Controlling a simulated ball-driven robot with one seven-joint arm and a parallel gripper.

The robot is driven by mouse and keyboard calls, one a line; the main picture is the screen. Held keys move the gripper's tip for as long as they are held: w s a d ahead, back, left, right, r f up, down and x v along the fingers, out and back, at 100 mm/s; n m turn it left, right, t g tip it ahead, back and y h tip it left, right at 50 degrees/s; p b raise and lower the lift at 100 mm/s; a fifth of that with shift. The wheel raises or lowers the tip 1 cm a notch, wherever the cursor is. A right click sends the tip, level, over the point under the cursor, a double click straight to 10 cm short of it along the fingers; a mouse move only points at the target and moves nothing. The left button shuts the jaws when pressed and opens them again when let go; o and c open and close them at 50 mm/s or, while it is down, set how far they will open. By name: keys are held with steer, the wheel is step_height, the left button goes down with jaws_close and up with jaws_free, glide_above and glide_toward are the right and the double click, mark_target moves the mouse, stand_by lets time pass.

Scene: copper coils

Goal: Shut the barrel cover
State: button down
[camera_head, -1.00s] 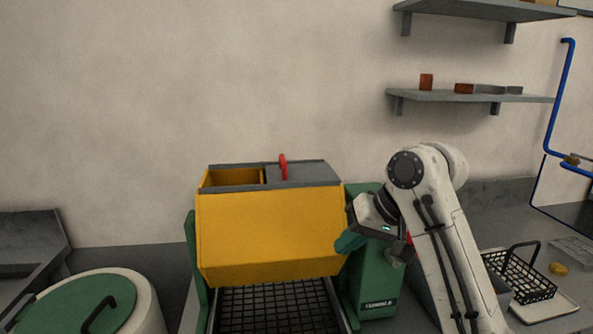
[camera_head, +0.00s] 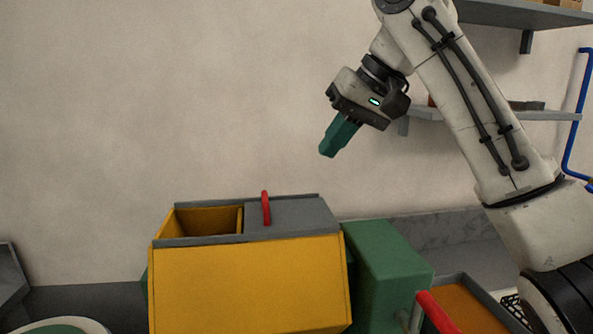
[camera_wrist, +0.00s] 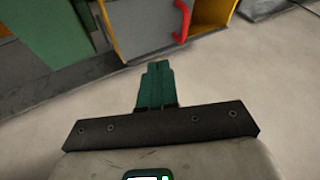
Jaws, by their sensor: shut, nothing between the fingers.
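The yellow barrel (camera_head: 250,285) has a grey top with a dark-yellow opening (camera_head: 208,219) on its left side. The grey barrel cover (camera_head: 293,214) lies over the right part of the top, so the barrel is partly open. A red handle (camera_head: 266,208) stands up near the cover's left edge. My gripper (camera_head: 327,153) is shut and empty, raised above and to the right of the handle, clear of the barrel. In the wrist view, the green fingers (camera_wrist: 155,66) are together, with the cover (camera_wrist: 143,24) and red handle (camera_wrist: 182,22) beyond them, not touching.
A green housing (camera_head: 388,268) stands right of the barrel. A red lever (camera_head: 436,312) and an orange-filled tray (camera_head: 470,303) are at the lower right. A wall shelf (camera_head: 545,115) is behind my arm. The air above the barrel is clear.

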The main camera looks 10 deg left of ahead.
steer(key=p, duration=0.2)
glide_toward(282, 216)
steer(key=w+f, duration=0.1)
steer(key=w+a, duration=0.1)
steer(key=w, duration=0.1)
steer(key=shift+w+a+f, duration=0.1)
steer(key=shift+a+f, duration=0.05)
steer(key=shift+f, duration=0.25)
steer(key=shift+s+a+f, duration=0.1)
steer(key=shift+s+a, duration=0.1)
steer(key=shift+a, duration=0.4)
steer(key=shift+s+a, duration=0.2)
steer(key=shift+a, duration=0.4)
steer(key=shift+s+a+f+p, duration=0.2)
steer(key=shift+a+p, duration=0.15)
steer(key=shift+a, duration=0.3)
